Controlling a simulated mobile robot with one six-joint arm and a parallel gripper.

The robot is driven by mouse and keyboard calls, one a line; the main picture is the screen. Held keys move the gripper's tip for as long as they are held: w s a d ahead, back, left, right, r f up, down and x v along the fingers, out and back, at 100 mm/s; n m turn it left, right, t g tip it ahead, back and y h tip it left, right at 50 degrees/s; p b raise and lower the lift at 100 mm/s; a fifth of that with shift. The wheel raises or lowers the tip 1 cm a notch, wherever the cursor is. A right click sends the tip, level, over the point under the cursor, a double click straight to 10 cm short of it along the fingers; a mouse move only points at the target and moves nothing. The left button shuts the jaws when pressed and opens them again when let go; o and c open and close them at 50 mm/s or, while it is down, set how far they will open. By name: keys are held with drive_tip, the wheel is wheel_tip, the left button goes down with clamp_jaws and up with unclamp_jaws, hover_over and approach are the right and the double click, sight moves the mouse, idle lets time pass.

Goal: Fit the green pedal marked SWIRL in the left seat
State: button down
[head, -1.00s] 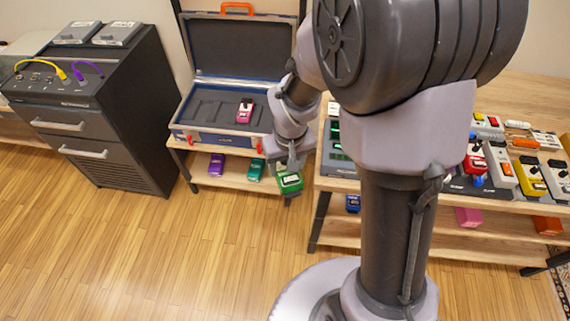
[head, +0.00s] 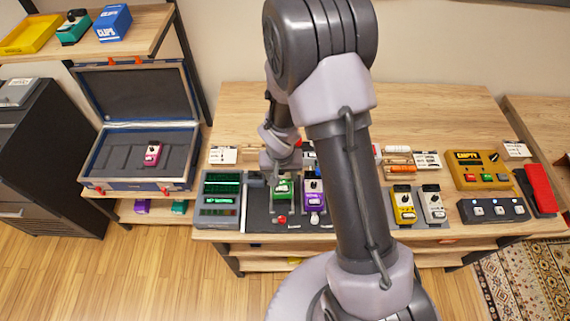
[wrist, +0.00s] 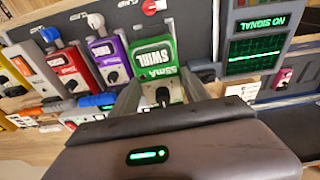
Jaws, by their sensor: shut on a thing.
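The green pedal marked SWIRL (head: 283,188) is between the fingers of my gripper (head: 284,174). The wrist view shows the pedal (wrist: 154,62) upside down, with the gripper fingers (wrist: 160,92) shut on its near end. It is at the left part of the dark pedal board (head: 260,207), beside the purple pedal (head: 313,188) and behind a red knob (head: 282,219). The left seat is hidden under the green pedal. I cannot tell whether the pedal rests in it or hovers just above.
A unit with green screens (head: 220,198) stands left of the board. Yellow (head: 403,205) and white (head: 433,204) pedals stand right of my arm. The open case (head: 118,160) at left holds a pink pedal (head: 152,153).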

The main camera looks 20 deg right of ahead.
drive_tip(key=shift+a+r+p, duration=0.1)
drive_tip(key=shift+r+p, duration=0.2)
drive_tip(key=shift+p, duration=0.05)
drive_tip(key=shift+w+f, duration=0.2)
drive_tip(key=shift+f, duration=0.3)
drive_tip(key=shift+s+f+b, duration=0.15)
drive_tip(key=shift+f+b, duration=0.5)
drive_tip(key=shift+b, duration=0.15)
wheel_tip(320, 180, down, 5)
drive_tip(key=b, duration=0.4)
drive_tip(key=shift+f+b, duration=0.1)
drive_tip(key=shift+b, duration=0.3)
drive_tip(key=shift+f+b, duration=0.35)
drive_tip(key=shift+b, duration=0.5)
drive_tip(key=shift+f+b, duration=0.35)
drive_tip(key=shift+b, duration=0.05)
drive_tip(key=shift+f+b, duration=0.35)
drive_tip(key=shift+b, duration=0.4)
